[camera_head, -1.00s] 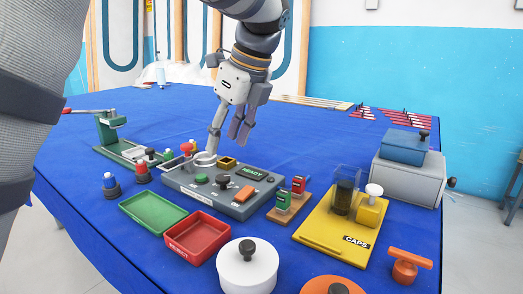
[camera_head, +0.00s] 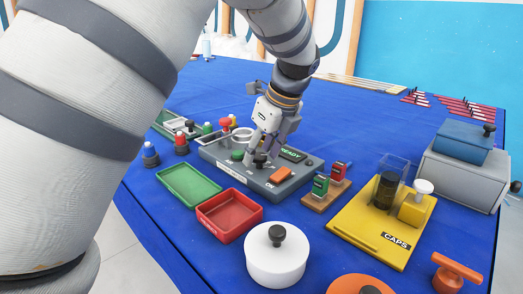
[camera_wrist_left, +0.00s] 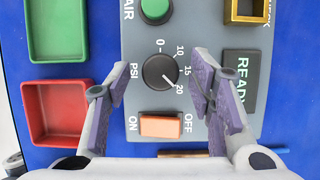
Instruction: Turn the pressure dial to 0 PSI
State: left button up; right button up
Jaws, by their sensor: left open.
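The pressure dial (camera_wrist_left: 160,72) is a black round knob on the grey control panel (camera_wrist_left: 205,130), with a PSI scale of 0, 10, 15 and 20 around it. In the wrist view its white mark appears to point to the lower right, near 20. In the head view the dial (camera_head: 261,159) is partly hidden by my left gripper (camera_head: 262,152). My left gripper (camera_wrist_left: 161,72) is open, with one finger on each side of the dial and visible gaps between. The height of the fingertips over the panel is hard to tell. My right gripper is not in view.
A green AIR button (camera_wrist_left: 155,10), a brass square frame (camera_wrist_left: 247,8), a READY display (camera_wrist_left: 238,80) and an orange ON/OFF switch (camera_wrist_left: 161,126) surround the dial. Green (camera_head: 189,202) and red (camera_head: 229,235) trays lie in front. A white lidded pot (camera_head: 276,265) stands nearer.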

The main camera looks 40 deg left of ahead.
pick_arm(q)
jog(key=c, duration=1.2)
jog(key=shift+o, duration=0.2)
